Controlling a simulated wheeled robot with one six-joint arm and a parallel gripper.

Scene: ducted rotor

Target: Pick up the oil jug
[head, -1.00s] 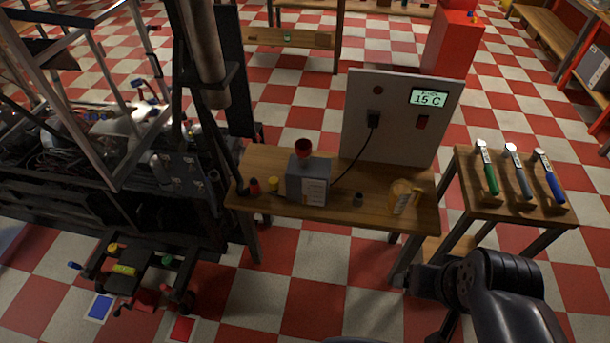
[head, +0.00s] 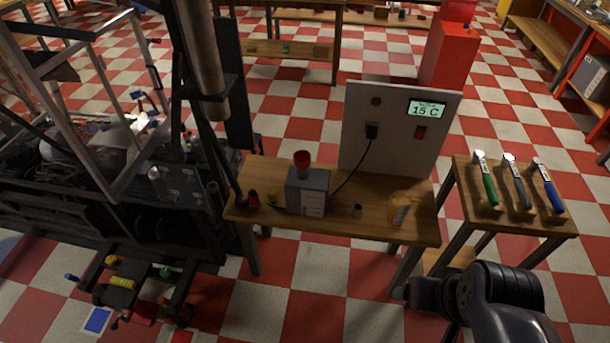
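No gripper fingers can be made out.
A grey box with a red funnel-like top (head: 307,190), small containers and a panel reading 15 C (head: 400,135) share the table. Torque-wrench-like tools (head: 520,187) lie on a stand at right. A dark vehicle frame (head: 110,215) stands left. Checkered floor is open in front.

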